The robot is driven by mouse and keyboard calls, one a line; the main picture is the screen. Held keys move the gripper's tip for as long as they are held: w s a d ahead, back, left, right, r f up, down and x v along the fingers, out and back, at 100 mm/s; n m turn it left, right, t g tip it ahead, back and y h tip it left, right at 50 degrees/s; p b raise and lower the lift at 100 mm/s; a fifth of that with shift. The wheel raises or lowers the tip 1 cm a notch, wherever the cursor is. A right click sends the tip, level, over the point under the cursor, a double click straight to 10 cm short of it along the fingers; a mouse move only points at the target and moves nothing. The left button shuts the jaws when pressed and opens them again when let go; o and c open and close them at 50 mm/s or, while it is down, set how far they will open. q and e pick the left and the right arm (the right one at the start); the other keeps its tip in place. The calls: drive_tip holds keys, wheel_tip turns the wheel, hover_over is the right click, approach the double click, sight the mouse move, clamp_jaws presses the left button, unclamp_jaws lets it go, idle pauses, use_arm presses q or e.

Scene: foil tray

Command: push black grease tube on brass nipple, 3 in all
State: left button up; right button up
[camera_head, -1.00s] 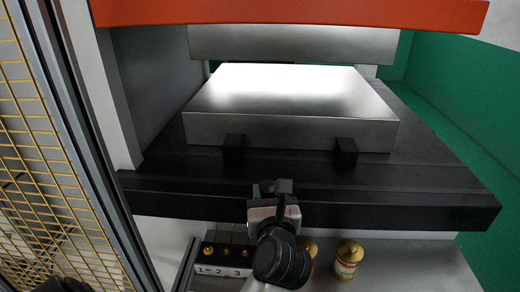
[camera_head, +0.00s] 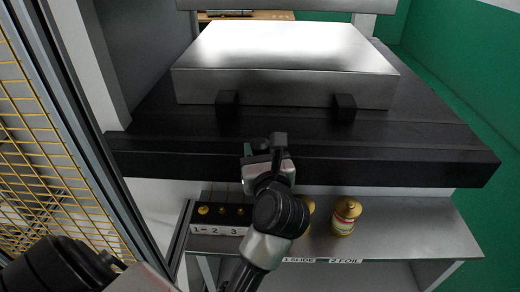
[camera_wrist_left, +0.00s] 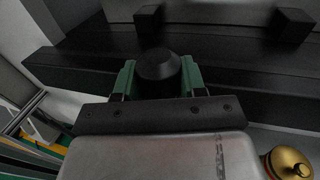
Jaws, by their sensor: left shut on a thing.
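My left gripper (camera_head: 266,152) is in front of the black press bed's front edge. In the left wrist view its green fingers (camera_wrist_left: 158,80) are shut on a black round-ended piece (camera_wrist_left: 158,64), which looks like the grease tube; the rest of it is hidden. Three brass nipples, the left one (camera_head: 203,210), the middle one (camera_head: 222,211) and the right one (camera_head: 240,211), stand in a row at the dark block with the white label "1 2 3" (camera_head: 215,230). They are below and left of the gripper, apart from it. My right gripper is not in view.
A brass canister (camera_head: 345,217) with a red and white label stands on the grey shelf (camera_head: 415,225); a second brass one (camera_head: 309,207) is partly behind my arm. The black press bed (camera_head: 400,165) overhangs behind. A yellow mesh guard (camera_head: 40,160) bounds the left.

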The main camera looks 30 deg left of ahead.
use_arm(q)
drive_tip(key=shift+s+f, duration=0.1)
drive_tip(key=shift+f, duration=0.1)
idle(0.6)
drive_tip(key=shift+f+b, duration=1.15)
drive_tip(key=shift+f, duration=0.15)
idle(0.6)
drive_tip(key=shift+r, duration=0.1)
drive_tip(key=shift+r+p, duration=2.25)
drive_tip(key=shift+r, duration=0.3)
